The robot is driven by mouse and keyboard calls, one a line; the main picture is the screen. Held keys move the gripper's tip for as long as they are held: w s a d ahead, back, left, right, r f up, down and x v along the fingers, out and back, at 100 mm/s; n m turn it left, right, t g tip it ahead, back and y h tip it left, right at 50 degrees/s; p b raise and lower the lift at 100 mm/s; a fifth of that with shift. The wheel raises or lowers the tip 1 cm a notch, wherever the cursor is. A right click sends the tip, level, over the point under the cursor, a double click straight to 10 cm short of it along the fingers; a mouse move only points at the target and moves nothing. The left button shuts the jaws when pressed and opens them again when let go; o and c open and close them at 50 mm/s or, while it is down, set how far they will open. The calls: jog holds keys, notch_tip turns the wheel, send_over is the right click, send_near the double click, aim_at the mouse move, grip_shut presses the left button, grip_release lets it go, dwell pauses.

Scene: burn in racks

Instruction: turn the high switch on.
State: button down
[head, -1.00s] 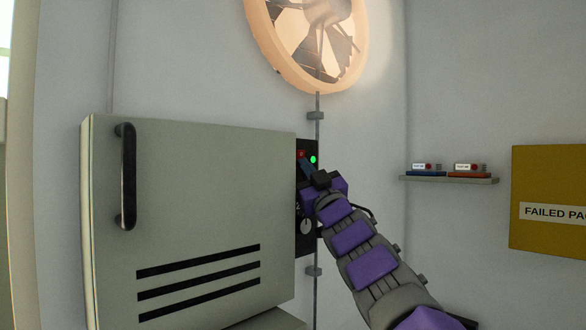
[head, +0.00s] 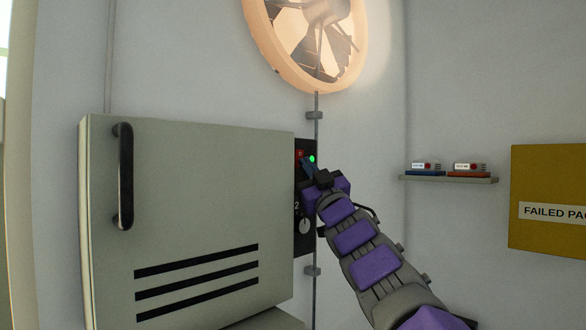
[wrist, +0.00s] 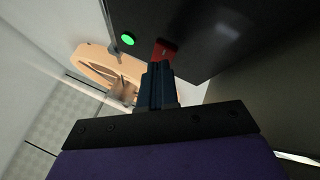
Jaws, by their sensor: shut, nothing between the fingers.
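A narrow black switch panel (head: 302,240) is on the wall just right of the grey cabinet. It bears a lit green light (head: 312,158), a red switch (head: 299,156) near its top and a pale round knob (head: 305,226) lower down, by a "2" label. My gripper (head: 307,163) is shut and empty, its tips at the upper part of the panel by the red switch. In the wrist view the blue fingertips (wrist: 157,70) reach the red switch (wrist: 165,50) and cover part of it; contact cannot be told for sure. The green light (wrist: 128,39) is lit there too.
The grey cabinet (head: 190,200) with a black handle stands close on the left and partly hides the panel. A round fan (head: 310,85) is above. A shelf (head: 450,180) with two small devices and a yellow bin (head: 550,175) are at right.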

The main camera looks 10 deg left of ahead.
jog(key=s+d, duration=0.1)
jog(key=d, duration=0.1)
jog(key=s+d+r, duration=0.1)
jog(key=s+d, duration=0.1)
jog(key=shift+s+d, duration=0.15)
jog(key=shift+d, duration=0.1)
dwell(2.1)
jog(key=shift+f, duration=0.15)
